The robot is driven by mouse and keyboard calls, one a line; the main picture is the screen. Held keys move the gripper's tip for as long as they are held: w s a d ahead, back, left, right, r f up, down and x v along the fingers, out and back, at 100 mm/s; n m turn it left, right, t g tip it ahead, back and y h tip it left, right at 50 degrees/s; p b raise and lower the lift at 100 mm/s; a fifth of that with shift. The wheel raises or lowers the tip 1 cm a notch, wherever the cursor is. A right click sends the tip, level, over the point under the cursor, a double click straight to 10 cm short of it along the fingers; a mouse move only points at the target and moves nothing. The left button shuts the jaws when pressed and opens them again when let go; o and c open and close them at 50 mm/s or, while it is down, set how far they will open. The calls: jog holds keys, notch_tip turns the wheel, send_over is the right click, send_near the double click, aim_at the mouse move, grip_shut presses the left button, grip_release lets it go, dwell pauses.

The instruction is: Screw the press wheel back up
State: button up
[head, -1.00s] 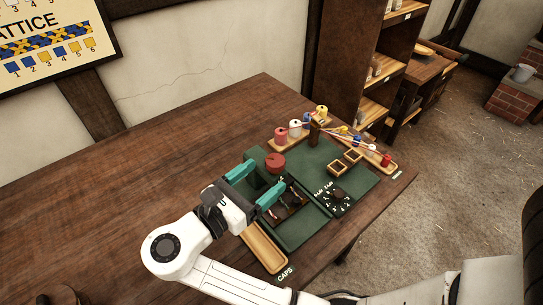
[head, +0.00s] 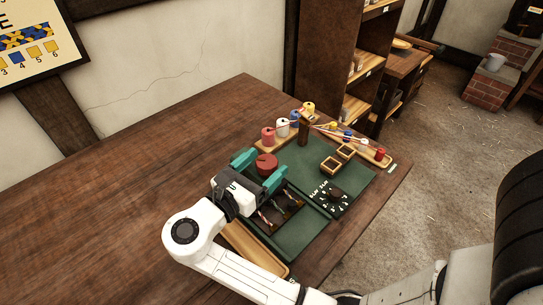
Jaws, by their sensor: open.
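The press wheel (head: 266,166) is the round red knob on the green work board (head: 308,155), seen in the head view. My gripper (head: 264,163) is open, with one teal finger on the left of the wheel and the other on its right. The fingers appear to straddle the wheel. I cannot tell whether either finger touches it. The press below the wheel is mostly hidden by my gripper.
Spools (head: 268,136) stand on a wooden rack behind the wheel, with strands running right to small bobbins (head: 380,154). A wooden tray (head: 250,246) is in front. The table's left is clear.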

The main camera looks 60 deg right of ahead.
aim_at(272, 157)
jog(key=shift+s+d, duration=0.15)
jog(key=shift+d, duration=0.7)
jog(key=shift+s+d, duration=0.15)
jog(key=shift+d, duration=0.65)
jog(key=shift+c, duration=0.4)
jog(key=c, duration=0.9)
jog(key=shift+r+t+p, duration=0.15)
jog(key=shift+t+p, duration=0.15)
jog(key=shift+p, duration=0.2)
